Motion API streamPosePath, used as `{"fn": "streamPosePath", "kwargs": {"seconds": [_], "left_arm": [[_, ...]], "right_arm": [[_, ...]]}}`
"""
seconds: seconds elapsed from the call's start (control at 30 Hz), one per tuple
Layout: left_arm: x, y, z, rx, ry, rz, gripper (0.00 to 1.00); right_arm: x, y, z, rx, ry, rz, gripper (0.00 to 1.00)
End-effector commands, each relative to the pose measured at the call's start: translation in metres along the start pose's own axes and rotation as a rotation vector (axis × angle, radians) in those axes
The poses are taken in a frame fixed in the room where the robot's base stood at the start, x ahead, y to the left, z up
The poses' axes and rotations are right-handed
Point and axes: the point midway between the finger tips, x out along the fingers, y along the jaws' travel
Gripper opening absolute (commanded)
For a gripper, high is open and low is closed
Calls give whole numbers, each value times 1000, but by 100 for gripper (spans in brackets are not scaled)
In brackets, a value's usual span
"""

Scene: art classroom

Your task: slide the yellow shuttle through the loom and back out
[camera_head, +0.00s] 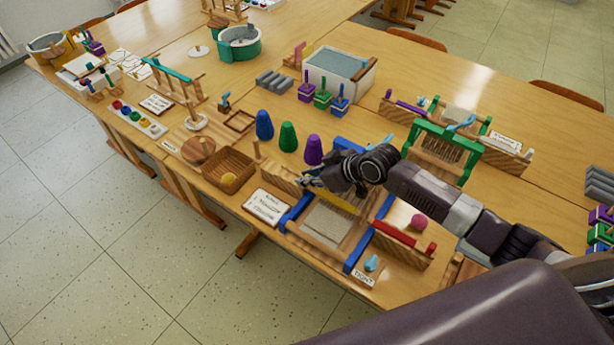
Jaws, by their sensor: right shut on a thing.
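The loom with blue side rails (297,213) stands near the table's front edge, with pale threads in its frame. The yellow shuttle (343,203) lies across the loom, low between its side rails, partly hidden by my right gripper and wrist. My right gripper (312,180) comes in from the right over the back of the loom and is shut on the yellow shuttle near its left end. The exact finger contact is too small to see clearly. My left gripper is not in view.
A wooden rack with a red shuttle (396,236) stands right of the loom, near a pink ball (418,222). A wooden rack (284,181) and a lettered card (268,206) are at its left. Blue, green and purple cones (287,136) stand behind. A green loom (440,137) is farther back right.

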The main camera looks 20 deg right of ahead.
Motion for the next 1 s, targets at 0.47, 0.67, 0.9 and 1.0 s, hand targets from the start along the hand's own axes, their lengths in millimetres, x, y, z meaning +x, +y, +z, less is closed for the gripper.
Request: {"fn": "streamPosePath", "kwargs": {"seconds": [0.47,0.67,0.9,1.0], "left_arm": [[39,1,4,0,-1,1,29],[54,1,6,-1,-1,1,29],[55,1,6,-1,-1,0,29],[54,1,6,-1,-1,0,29]], "right_arm": [[72,1,-68,1,9,1,0],[98,1,-94,1,4,1,0],[100,1,-103,0,4,1,0],[100,1,-104,0,5,1,0]]}}
